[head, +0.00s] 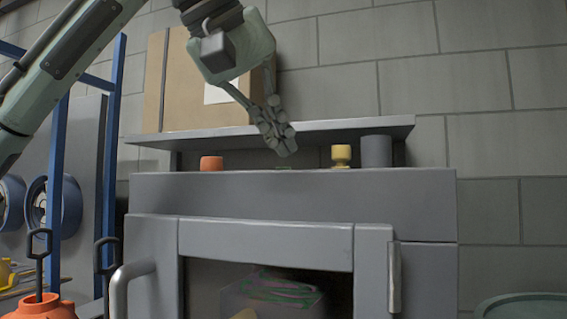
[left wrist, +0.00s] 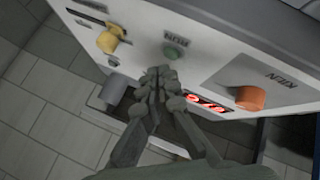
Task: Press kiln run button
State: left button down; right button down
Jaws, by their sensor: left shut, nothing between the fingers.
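The kiln (head: 290,198) is a grey cabinet with a control panel on top. The round green button (left wrist: 174,50), beside the upside-down word RUN in the left wrist view, stands out from the panel. In the head view only a thin green sliver of it (head: 283,167) shows below the fingertips. My left gripper (head: 284,148) is shut and empty, pointing down just above the panel. In the left wrist view its fingertips (left wrist: 160,76) are close beside the green button; I cannot tell whether they touch. My right gripper is not in view.
An orange knob (head: 211,163), a yellow knob (head: 341,155) and a grey cylinder (head: 376,151) flank the button. A red digital display (left wrist: 207,103) is near the orange knob. A shelf (head: 330,130) with a cardboard box (head: 178,90) is behind. A blue rack (head: 57,170) stands at left.

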pick_arm(q)
notch_tip(320, 180, up, 5)
jog(key=p, duration=0.4)
jog(key=shift+p, duration=0.4)
dwell(0.4)
